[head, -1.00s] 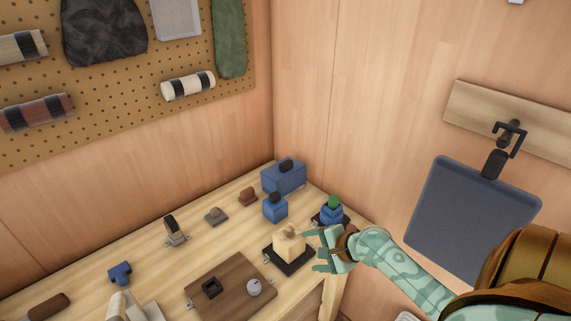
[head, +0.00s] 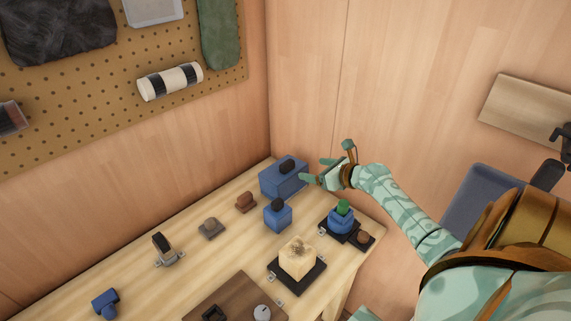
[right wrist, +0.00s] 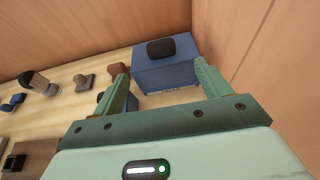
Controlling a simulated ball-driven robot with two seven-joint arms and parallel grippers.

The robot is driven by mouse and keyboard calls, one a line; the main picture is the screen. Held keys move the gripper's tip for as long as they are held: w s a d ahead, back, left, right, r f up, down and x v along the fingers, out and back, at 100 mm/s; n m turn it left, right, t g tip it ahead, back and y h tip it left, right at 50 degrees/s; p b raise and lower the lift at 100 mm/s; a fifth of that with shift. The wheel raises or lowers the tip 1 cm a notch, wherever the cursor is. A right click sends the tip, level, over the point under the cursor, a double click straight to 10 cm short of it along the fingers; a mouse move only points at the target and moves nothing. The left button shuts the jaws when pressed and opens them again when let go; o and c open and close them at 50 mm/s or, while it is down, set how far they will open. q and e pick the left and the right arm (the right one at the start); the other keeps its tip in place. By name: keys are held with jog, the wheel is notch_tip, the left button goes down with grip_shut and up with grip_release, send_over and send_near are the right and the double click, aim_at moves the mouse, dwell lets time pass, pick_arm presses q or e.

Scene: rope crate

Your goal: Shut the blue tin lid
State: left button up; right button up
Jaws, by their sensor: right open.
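A large blue box (head: 281,180), which looks like the blue tin, stands at the back corner of the bench, with a black knob (head: 286,165) on top. It also shows in the right wrist view (right wrist: 166,77), its front and top facing me; how far its lid is open I cannot tell. My right gripper (head: 327,163) is open and empty, just right of the box in the head view. In the right wrist view its fingers (right wrist: 160,75) stand apart with the box ahead between them, and contact is not visible. My left gripper is not in view.
A smaller blue box (head: 278,217) with a black knob stands in front of the large one. A blue stacked piece with a green top (head: 341,220) and a cream block (head: 298,258) on dark bases stand nearer. Wooden walls close the corner behind.

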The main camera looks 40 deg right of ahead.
aim_at(290, 166)
jog(key=b+x, duration=0.2)
jog(key=x, duration=0.2)
jog(key=b+x, duration=0.1)
jog(key=x, duration=0.3)
jog(key=b+x, duration=0.2)
jog(key=x, duration=0.2)
jog(key=shift+f+b, duration=0.3)
jog(key=shift+f, duration=0.15)
jog(key=shift+w, duration=0.7)
